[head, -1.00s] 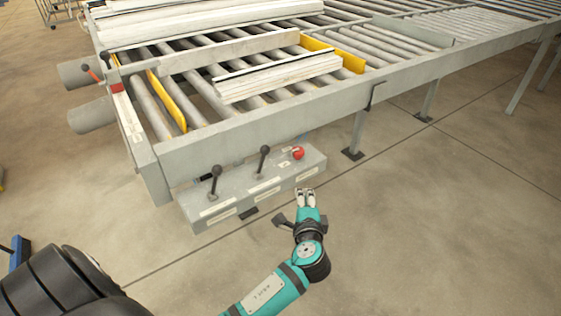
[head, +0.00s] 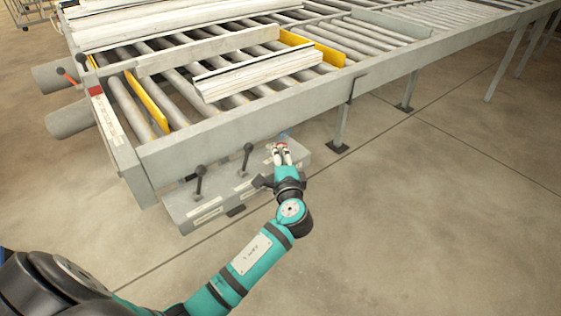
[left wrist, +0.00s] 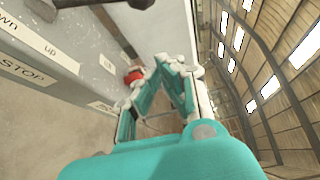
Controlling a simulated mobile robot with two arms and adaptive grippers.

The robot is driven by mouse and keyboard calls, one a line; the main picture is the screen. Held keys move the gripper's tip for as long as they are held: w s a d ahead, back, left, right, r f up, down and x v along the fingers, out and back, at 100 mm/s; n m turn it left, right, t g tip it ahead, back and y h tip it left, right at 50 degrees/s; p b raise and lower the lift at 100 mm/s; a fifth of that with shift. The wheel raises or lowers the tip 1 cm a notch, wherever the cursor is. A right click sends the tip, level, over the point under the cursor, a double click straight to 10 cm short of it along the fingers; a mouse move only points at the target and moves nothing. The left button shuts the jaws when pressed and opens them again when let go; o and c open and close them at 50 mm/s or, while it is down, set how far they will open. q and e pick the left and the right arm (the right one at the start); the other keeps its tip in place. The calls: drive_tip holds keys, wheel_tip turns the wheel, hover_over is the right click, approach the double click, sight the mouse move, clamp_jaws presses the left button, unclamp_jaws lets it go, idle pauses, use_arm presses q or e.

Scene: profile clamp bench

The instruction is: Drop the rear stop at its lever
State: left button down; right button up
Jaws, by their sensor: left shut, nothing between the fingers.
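My left gripper (head: 281,152) is shut and empty at the right end of the grey control box (head: 180,212), in front of where the red knob was seen. The red knob (left wrist: 134,76) shows beside my fingertips in the left wrist view; I cannot tell if they touch it. Two black levers, the left one (head: 199,182) and the middle one (head: 247,158), stand upright on the box. The box carries white labels, one reading STOP (left wrist: 25,70) in the left wrist view. Yellow stop plates stand among the rollers, one at the left (head: 147,103) and one at the right (head: 325,52).
The roller conveyor (head: 225,128) runs above and behind the box. Pale profiles (head: 262,75) lie on it. A red-handled lever (head: 66,76) is at its left end. Conveyor legs (head: 340,128) stand right of the box. The floor in front is open.

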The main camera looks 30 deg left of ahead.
sight(245, 160)
use_arm(q)
drive_tip(key=x, duration=0.3)
drive_tip(key=shift+w+a+r+p, duration=0.1)
drive_tip(key=shift+w+a+p, duration=0.15)
drive_tip(key=shift+w+p, duration=0.1)
drive_tip(key=s, duration=0.1)
drive_tip(key=s+a+p, duration=0.1)
drive_tip(key=s, duration=0.2)
drive_tip(key=shift+a+p, duration=0.35)
drive_tip(key=shift+a, duration=0.05)
drive_tip(key=shift+w, duration=0.1)
